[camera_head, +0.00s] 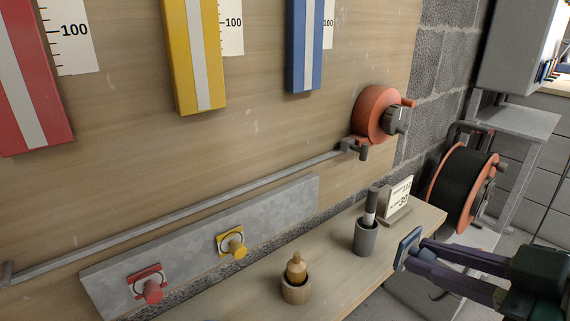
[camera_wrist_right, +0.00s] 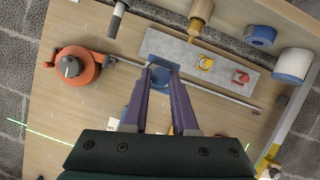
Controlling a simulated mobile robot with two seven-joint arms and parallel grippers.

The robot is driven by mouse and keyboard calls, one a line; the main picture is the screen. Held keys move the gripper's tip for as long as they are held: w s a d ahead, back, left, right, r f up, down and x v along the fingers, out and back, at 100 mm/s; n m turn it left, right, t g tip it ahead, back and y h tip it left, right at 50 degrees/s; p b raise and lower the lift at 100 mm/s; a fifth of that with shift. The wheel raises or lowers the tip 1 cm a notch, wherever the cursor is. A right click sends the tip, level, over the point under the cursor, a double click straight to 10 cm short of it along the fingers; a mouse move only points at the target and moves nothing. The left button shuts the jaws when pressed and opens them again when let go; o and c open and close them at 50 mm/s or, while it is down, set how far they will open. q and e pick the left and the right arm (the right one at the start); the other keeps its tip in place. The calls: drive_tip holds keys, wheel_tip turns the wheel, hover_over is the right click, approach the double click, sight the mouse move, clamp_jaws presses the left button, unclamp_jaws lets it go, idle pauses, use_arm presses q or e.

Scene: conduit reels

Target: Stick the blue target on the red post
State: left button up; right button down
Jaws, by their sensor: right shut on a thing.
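The blue target (camera_head: 407,247) is a small blue square plate in the tips of my right gripper (camera_head: 416,256), at the lower right of the head view. In the right wrist view the blue target (camera_wrist_right: 160,70) sits between the fingertips of the right gripper (camera_wrist_right: 164,76), which is shut on it. It is held clear of the wall. The red post (camera_head: 28,85) is a red upright with a pale centre stripe at the far left of the head view, well apart from the gripper. My left gripper is not in view.
A metal strip (camera_head: 290,195) carries a red target (camera_head: 153,291) and a yellow target (camera_head: 238,250). Yellow (camera_head: 194,60) and blue (camera_head: 304,50) posts hang right of the red one. An orange reel (camera_head: 376,112), a grey cup (camera_head: 366,238) and a wooden cup (camera_head: 296,290) stand nearby.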

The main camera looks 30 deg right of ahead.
drive_tip(key=shift+s+d+p, duration=0.2)
drive_tip(key=shift+s+p, duration=0.7)
drive_tip(key=shift+s, duration=1.85)
